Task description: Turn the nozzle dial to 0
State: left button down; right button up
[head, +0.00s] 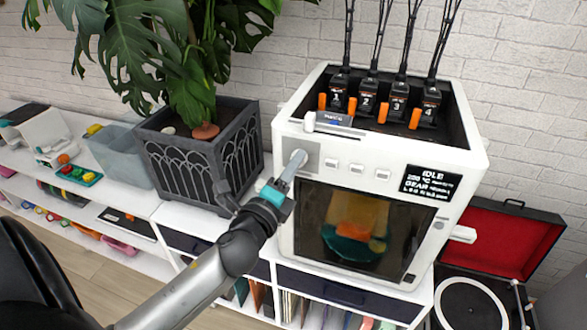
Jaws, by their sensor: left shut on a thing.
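The white 3D printer (283,133) stands on the white shelf unit, with a grey square plate (312,165) at the upper left of its front. My left gripper (298,160) reaches up from the lower left to this plate and is shut on the nozzle dial there. The fingers cover most of the dial, so its pointer and any numbers cannot be read. A black display (430,184) on the printer's right front shows "IDLE" and "200 °C" above smaller, unclear text. My right gripper is not in view.
Right of the dial are several small white buttons (355,170) and a dark door window (345,250). Numbered black units with orange levers (397,105) sit on top. A dark planter (190,165) stands close on the left. A red-lined record player case (500,240) is at right.

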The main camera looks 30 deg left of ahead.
pick_arm(q)
jog(key=n+y, duration=0.1)
jog(key=n, duration=1)
dwell(0.5)
jog(key=shift+c, duration=2.4)
grip_release()
jog(key=shift+d, duration=0.1)
